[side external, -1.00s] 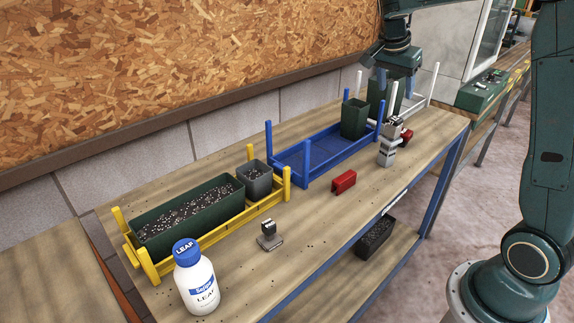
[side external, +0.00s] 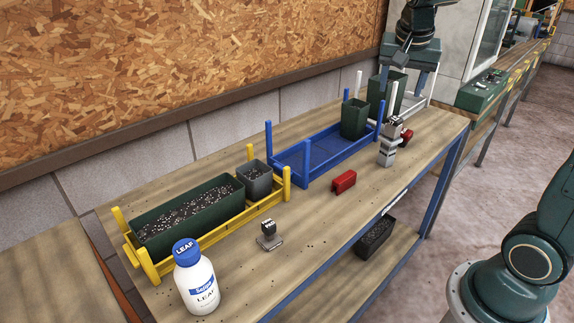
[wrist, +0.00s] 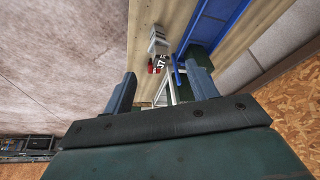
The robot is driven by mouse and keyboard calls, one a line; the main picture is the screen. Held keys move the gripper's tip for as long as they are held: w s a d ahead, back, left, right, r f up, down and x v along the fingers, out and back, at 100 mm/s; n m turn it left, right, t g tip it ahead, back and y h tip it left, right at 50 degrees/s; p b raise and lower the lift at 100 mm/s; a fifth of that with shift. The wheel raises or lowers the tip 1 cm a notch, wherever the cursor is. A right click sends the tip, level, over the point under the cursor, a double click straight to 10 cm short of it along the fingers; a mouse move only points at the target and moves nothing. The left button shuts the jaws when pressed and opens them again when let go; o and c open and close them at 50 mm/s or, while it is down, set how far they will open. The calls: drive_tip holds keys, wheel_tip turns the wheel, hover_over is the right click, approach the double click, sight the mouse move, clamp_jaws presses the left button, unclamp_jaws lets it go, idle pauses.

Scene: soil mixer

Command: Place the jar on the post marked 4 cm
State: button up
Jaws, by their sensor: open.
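The white jar (side external: 197,285) with a blue cap and a LEAF label stands upright at the near left of the bench. A short grey post (side external: 269,236) with a dark marked top stands to its right. A taller grey post (side external: 388,148) with a marked top stands near the bench's right end; it also shows in the wrist view (wrist: 158,44). I cannot read either height mark surely. My gripper (side external: 402,56) is above the far right end, far from the jar. In the wrist view my gripper (wrist: 162,88) is open and empty.
A yellow rack (side external: 205,245) holds a long green planter (side external: 190,228) and a grey pot (side external: 254,181) with soil. A blue rack (side external: 310,158) holds a green pot (side external: 355,120). A red block (side external: 344,182) lies on the front half. Bench around the short post is clear.

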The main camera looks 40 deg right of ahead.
drive_tip(key=s+a+f+n+t+y, duration=0.3)
drive_tip(key=s+a+n, duration=0.9)
drive_tip(key=s+a, duration=0.3)
drive_tip(key=shift+s+a+n+y, duration=0.15)
drive_tip(key=shift+s+n+y, duration=0.15)
drive_tip(key=shift+s, duration=0.4)
